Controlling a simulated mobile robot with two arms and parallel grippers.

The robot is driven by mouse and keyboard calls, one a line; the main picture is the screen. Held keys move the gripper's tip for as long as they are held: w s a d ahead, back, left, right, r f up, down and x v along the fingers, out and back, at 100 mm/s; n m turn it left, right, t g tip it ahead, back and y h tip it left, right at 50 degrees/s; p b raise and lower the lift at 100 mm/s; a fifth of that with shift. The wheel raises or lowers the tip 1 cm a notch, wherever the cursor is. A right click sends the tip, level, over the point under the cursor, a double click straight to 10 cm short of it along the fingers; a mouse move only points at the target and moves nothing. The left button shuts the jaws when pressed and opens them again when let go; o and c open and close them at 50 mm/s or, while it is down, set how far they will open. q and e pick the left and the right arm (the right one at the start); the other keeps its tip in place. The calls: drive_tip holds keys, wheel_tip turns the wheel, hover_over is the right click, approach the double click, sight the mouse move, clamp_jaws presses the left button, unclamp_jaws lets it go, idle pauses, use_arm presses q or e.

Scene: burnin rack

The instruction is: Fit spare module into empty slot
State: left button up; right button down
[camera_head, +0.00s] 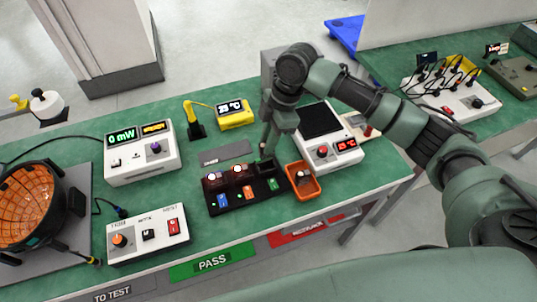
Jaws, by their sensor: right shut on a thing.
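The black burn-in rack (228,206) lies on the green bench, with blue, orange and green marks along its front. Two dark brown modules with light round tops, a left one (214,182) and a middle one (241,175), sit in it side by side. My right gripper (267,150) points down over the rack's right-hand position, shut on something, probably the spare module. The gripper and a dark shape below it hide the details there, so I cannot tell whether the held thing is in the slot. My left gripper is out of view.
An orange bin (304,190) with small items stands just right of the rack. A white hotplate-like unit (330,150) with a red display is behind it. A yellow meter (236,117), a power meter (142,152) and a switch box (147,238) stand around. Bench in front is clear.

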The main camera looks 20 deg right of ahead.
sight(268, 156)
wheel_tip(268, 156, down, 3)
drive_tip(key=shift+f, duration=0.1)
wheel_tip(268, 156, down, 4)
drive_tip(key=shift+r+p, duration=0.1)
drive_tip(key=shift+p, duration=0.25)
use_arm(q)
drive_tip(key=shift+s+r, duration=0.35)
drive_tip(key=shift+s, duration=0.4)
use_arm(e)
drive_tip(key=shift+f, duration=0.25)
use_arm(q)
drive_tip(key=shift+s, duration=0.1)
use_arm(e)
drive_tip(key=c, duration=1.3)
unclamp_jaws()
drive_tip(key=shift+r, duration=0.15)
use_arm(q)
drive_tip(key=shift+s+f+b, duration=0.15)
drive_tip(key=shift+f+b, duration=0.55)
use_arm(e)
drive_tip(key=v, duration=1.2)
